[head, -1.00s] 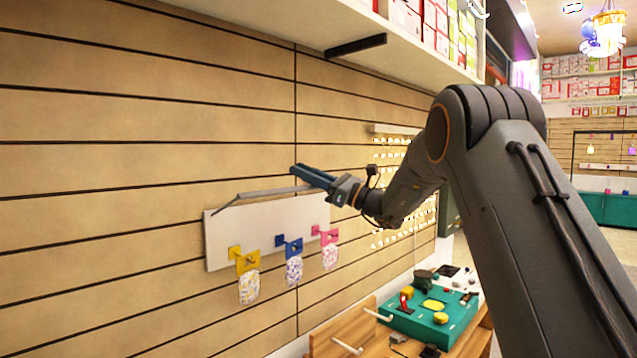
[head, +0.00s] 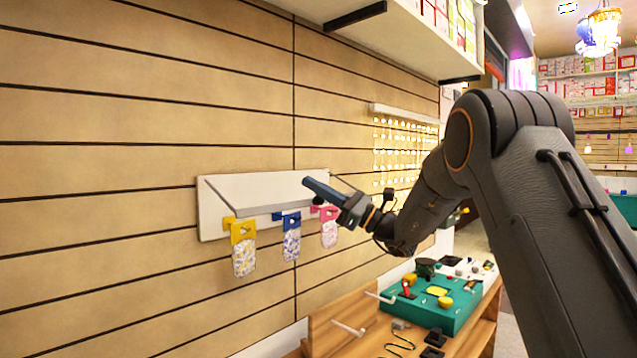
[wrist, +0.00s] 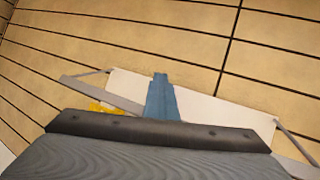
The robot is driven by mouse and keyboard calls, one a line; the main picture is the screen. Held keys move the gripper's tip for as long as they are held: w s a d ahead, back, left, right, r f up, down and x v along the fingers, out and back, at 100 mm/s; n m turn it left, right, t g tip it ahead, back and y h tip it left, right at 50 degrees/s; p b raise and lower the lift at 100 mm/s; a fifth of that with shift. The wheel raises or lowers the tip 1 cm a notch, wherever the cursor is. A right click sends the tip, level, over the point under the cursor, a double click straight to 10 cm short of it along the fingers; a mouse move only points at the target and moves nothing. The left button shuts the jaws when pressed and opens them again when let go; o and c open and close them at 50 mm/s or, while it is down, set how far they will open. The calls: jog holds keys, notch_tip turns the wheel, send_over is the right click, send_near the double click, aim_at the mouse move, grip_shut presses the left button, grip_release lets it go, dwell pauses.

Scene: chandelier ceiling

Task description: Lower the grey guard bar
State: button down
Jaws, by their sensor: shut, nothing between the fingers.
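The grey guard bar (head: 262,212) runs across the front of the white board (head: 262,190), just above the yellow, blue and pink hooks. Its thin left side arm slopes down from the board's upper left corner. In the wrist view the bar (wrist: 88,90) crosses at the left and passes out of sight behind my gripper. My gripper (head: 308,184) is shut and empty, its blue fingers pointing left in front of the board's right part. It also shows in the wrist view (wrist: 160,82). I cannot tell whether it touches the bar.
Patterned packets hang from the yellow hook (head: 243,232), blue hook (head: 289,222) and pink hook (head: 328,213). Below right, a wooden bench (head: 345,320) carries a green box (head: 430,310) with several small items. A shelf (head: 420,30) juts out above.

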jog(key=c, duration=2.2)
grip_release()
jog(key=shift+s+a+r, duration=0.1)
jog(key=shift+s+r, duration=0.1)
jog(key=shift+s, duration=0.05)
jog(key=o, duration=0.6)
jog(key=shift+a, duration=0.1)
jog(key=shift+o, duration=0.2)
jog(key=shift+w, duration=0.1)
jog(key=shift+d+f, duration=0.3)
jog(key=shift+d, duration=0.2)
jog(key=v, duration=0.6)
jog(key=shift+s+d+f+b, duration=0.15)
jog(key=shift+s+d+b, duration=0.1)
jog(key=shift+d+b, duration=0.05)
